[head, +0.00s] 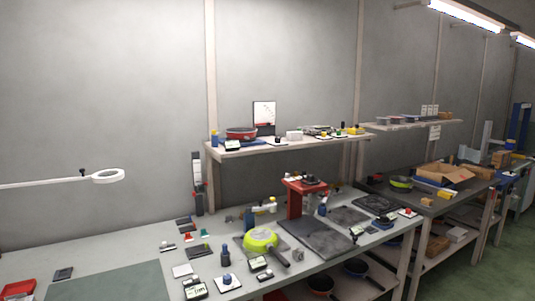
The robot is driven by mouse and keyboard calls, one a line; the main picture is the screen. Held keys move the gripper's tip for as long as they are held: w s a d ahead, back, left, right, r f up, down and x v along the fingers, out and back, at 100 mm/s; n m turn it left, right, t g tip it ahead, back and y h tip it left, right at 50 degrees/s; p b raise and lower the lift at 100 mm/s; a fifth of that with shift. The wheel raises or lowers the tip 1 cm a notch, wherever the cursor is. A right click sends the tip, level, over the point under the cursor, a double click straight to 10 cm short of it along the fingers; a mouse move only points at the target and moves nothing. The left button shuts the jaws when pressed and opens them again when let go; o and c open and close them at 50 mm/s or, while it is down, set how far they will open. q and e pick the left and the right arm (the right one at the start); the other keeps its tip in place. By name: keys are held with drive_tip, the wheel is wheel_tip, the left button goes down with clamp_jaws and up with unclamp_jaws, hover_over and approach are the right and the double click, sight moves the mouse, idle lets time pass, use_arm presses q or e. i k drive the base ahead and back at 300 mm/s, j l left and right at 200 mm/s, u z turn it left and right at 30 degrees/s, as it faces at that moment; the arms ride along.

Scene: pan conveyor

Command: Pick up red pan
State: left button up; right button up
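A round red pan-like item (241,132) with a dark rim sits on the upper wall shelf, at its left end. Neither of my grippers shows in the head view.
The workbench (130,240) is crowded with small tools and cards. A red stand (295,200) rises near the dark plates. Green floor is open at right.

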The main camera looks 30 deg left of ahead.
sight(241, 134)
drive_tip(key=u, duration=1.15)
drive_tip(key=i+l+u, duration=0.1)
drive_tip(key=i, duration=0.35)
drive_tip(key=i+l+u, duration=0.1)
drive_tip(key=i, duration=0.3)
drive_tip(key=i+l+u, duration=0.1)
drive_tip(key=i+l, duration=0.2)
drive_tip(key=i, duration=0.1)
